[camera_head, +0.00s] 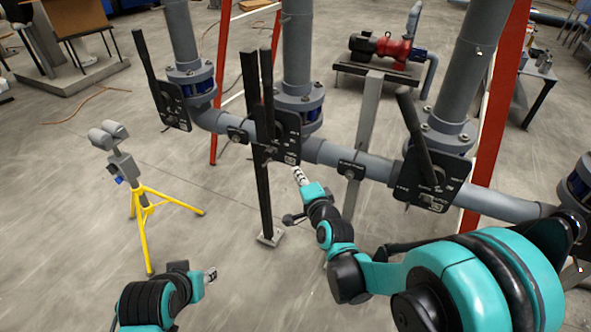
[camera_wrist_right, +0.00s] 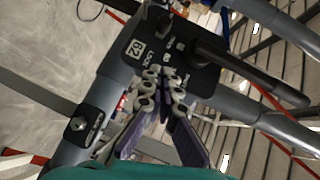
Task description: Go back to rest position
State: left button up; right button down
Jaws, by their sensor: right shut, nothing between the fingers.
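My right gripper (camera_head: 298,176) is shut and empty in the middle of the head view, just below and in front of the middle valve plate (camera_head: 287,146). In the right wrist view its fingers (camera_wrist_right: 165,85) are together over the lower part of a dark plate (camera_wrist_right: 180,48) with white markings. A dark lever (camera_wrist_right: 245,72) runs from that plate to the right. I cannot tell whether the fingertips touch the plate. My left gripper (camera_head: 211,274) is low on the left in the head view, away from the pipes, too small to read.
A grey horizontal pipe (camera_head: 335,157) crosses ahead. The left valve (camera_head: 172,106) and right valve (camera_head: 430,178) have raised black levers. A black post (camera_head: 260,190) stands left of my right gripper. A yellow tripod (camera_head: 145,212) stands at left. Open floor lies between.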

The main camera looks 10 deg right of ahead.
dwell(0.4)
jog(key=s+d+f+n+g+h, duration=0.1)
jog(key=s+d+n+g, duration=0.1)
jog(key=s, duration=0.6)
jog(key=s+d+f+n+g+h, duration=0.1)
jog(key=s+d+n+g, duration=0.2)
jog(key=s+d+n, duration=0.2)
jog(key=s+d+f+n+g+h, duration=0.1)
jog(key=s+d+n+g, duration=0.2)
jog(key=s, duration=1)
jog(key=n, duration=0.3)
jog(key=shift+d+f+h, duration=0.15)
jog(key=shift+f+h, duration=0.05)
jog(key=shift+h, duration=0.1)
